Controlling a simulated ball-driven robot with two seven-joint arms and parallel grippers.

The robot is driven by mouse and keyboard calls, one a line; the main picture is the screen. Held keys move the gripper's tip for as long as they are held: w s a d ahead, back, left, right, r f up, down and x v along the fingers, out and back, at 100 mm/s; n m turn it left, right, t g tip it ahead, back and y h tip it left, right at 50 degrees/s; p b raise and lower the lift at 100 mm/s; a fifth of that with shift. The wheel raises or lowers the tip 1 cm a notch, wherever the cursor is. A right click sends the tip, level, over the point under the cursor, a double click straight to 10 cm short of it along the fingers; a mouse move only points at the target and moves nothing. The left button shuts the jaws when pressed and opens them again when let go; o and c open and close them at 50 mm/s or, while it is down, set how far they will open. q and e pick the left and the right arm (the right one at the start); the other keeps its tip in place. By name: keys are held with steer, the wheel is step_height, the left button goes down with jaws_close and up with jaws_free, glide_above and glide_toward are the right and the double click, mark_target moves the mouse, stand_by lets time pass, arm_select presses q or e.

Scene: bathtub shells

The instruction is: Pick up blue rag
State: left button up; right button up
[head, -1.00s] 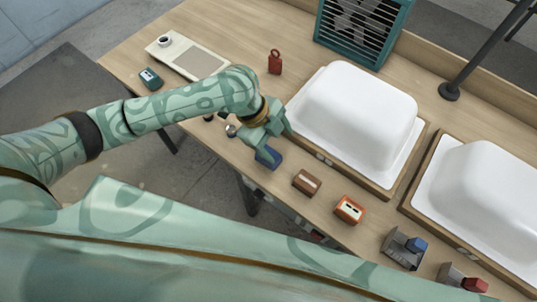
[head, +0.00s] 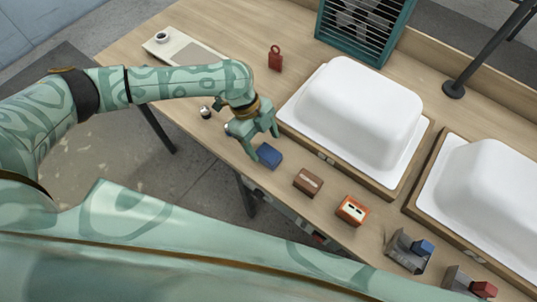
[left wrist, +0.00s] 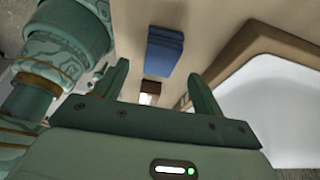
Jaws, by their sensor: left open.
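The blue rag (head: 268,156) is a small folded dark-blue block lying on the wooden table near its front edge. My left gripper (head: 264,144) is open and empty, with its fingers just behind and beside the rag in the head view. In the left wrist view the rag (left wrist: 164,50) lies ahead of the gap between the two open fingers (left wrist: 158,72), apart from them as far as I can tell. My right gripper is not in view.
A white tub shell (head: 360,108) on a wooden-edged base stands right of the gripper, with a second shell (head: 490,200) further right. A brown block (head: 308,181) and an orange box (head: 351,210) sit along the front edge. A red tag (head: 275,58) stands behind.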

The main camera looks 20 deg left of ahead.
mark_target(271, 154)
arm_select(q)
steer(key=b+x, duration=0.1)
steer(key=x, duration=0.4)
steer(key=shift+d, duration=0.2)
steer(key=c, duration=1.1)
steer(key=shift+o, duration=0.2)
steer(key=shift+r, duration=0.2)
steer(key=shift+r, duration=0.25)
step_height(271, 154, up, 3)
steer(key=shift+f+p, duration=0.15)
steer(key=shift+p, duration=0.4)
steer(key=s+d+r+p, duration=0.1)
steer(key=s+r+p, duration=0.1)
steer(key=s+r, duration=0.2)
steer(key=s+r+p, duration=0.3)
steer(key=s+r, duration=0.2)
steer(key=s, duration=0.5)
steer(key=shift+d+r, duration=0.25)
steer(key=shift+d, duration=0.1)
